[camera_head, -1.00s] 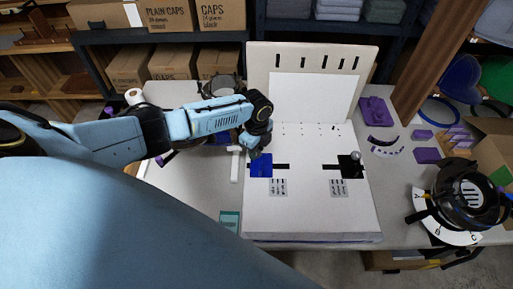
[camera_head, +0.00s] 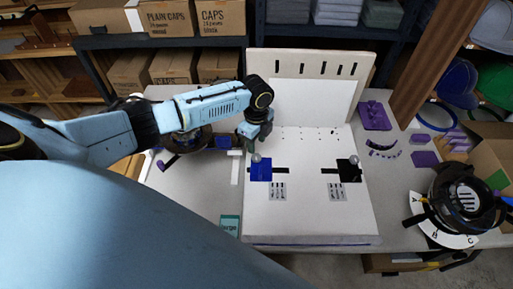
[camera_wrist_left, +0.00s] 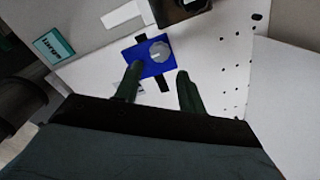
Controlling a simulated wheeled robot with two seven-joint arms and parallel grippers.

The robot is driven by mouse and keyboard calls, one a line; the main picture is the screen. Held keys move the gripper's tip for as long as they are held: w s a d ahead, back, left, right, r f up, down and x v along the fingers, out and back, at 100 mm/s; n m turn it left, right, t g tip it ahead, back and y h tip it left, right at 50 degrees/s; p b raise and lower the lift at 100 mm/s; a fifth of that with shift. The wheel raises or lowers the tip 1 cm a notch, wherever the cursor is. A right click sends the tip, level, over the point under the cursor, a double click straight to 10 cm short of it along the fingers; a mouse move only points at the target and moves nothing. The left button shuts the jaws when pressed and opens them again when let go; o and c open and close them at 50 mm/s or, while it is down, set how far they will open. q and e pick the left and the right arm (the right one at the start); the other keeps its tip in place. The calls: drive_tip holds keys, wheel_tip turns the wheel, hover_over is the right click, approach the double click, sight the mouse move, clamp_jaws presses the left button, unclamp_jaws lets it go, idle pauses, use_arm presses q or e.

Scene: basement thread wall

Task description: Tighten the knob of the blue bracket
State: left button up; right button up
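The blue bracket (camera_head: 262,174) lies on the white board, with its round grey knob (camera_head: 256,158) at its far edge in the head view. In the left wrist view the blue bracket (camera_wrist_left: 141,66) has the grey knob (camera_wrist_left: 159,51) on top. My left gripper (camera_head: 252,147) is above and behind the knob. In the wrist view its two dark fingers (camera_wrist_left: 159,72) are apart and empty, with the knob beyond the tips and not gripped. The knob's tightness cannot be seen. My right gripper is not in view.
A black bracket (camera_head: 349,172) with a grey knob is on the board's right side. The board has an upright slotted back panel (camera_head: 285,60). A teal box (camera_head: 230,225) lies at front left. Purple parts (camera_head: 374,115) and a black round device (camera_head: 465,196) are at right.

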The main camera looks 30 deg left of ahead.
use_arm(q)
wheel_tip(320, 180, up, 7)
drive_tip(key=shift+p, duration=0.35)
drive_tip(key=shift+f, duration=0.15)
